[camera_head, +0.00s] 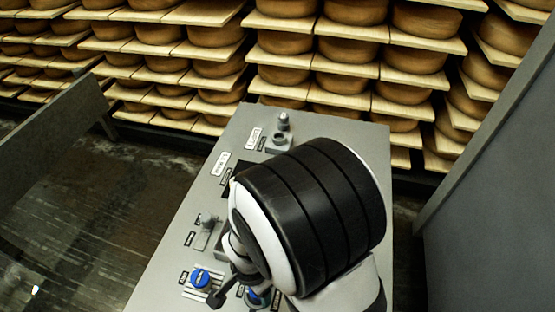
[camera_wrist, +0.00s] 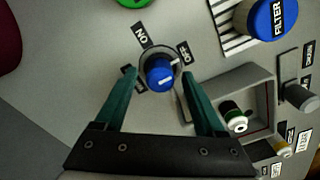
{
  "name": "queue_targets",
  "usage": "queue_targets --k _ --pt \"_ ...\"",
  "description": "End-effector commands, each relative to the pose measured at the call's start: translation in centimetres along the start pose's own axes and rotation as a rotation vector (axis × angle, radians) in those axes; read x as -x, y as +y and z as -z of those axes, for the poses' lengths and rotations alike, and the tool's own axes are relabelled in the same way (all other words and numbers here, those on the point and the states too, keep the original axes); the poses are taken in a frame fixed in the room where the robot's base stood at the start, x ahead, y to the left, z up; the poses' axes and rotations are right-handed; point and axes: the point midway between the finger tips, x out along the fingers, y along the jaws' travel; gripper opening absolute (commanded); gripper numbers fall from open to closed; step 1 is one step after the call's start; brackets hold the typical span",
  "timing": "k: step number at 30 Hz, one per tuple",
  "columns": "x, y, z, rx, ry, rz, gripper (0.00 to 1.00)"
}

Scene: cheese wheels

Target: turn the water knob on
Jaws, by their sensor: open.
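In the wrist view a small blue knob (camera_wrist: 159,75) with a white mark stands on the grey panel, with ON and OFF labels beside it. A third label to its left is partly hidden by a finger, so I cannot read whether it says water. My gripper (camera_wrist: 159,78) is open, with one green finger on each side of this knob; I cannot tell whether either touches it. In the head view my dark arm covers much of the panel, and the knob there is mostly hidden by my gripper.
A larger blue knob marked FILTER (camera_wrist: 265,18) is to the right; it also shows in the head view (camera_head: 201,278). A green button (camera_wrist: 133,1) lies at the top edge. A recessed box (camera_wrist: 245,85) holds a small green-and-white part. Shelves of cheese wheels (camera_head: 285,75) stand behind.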

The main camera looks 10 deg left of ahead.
Motion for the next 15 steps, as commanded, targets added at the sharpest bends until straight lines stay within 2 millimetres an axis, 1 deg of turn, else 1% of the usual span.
queue_targets --k 1,4,12,13,15 --pt "-0.55 0.03 0.00 0.000 0.000 -0.002 0.72" --pt "-1.22 0.00 0.00 -0.001 0.000 0.000 0.72" --pt "-1.41 -0.03 0.01 -0.001 0.000 0.002 0.72" --pt "-1.40 -0.03 0.01 -0.001 0.000 0.002 0.68" --pt "-1.39 -0.03 0.01 -0.001 0.000 0.002 0.56"
